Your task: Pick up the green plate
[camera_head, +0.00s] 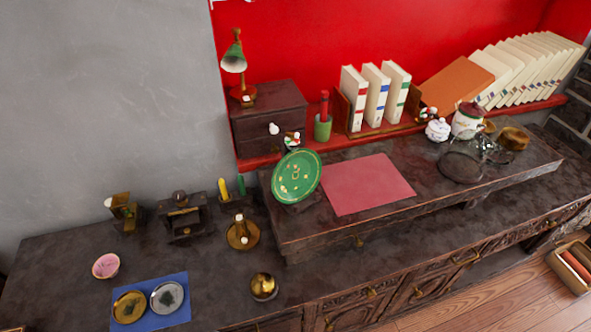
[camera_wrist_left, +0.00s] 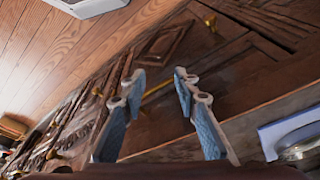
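The green plate (camera_head: 297,176) stands tilted upright near the left end of the raised wooden shelf, with a patterned face and a pale rim. My left gripper (camera_wrist_left: 158,78) shows in the left wrist view with its two blue-padded fingers apart and nothing between them. It is in front of the carved cabinet face, and the green plate is not in that view. Neither gripper shows in the head view, and my right gripper is in no view.
A pink mat (camera_head: 366,184) lies right of the plate. A brass ball (camera_head: 264,287) and a brass candle holder (camera_head: 242,234) stand on the lower top. A blue mat (camera_head: 150,302) with two round dishes is at front left. A small drawer box (camera_head: 269,124) stands behind the plate.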

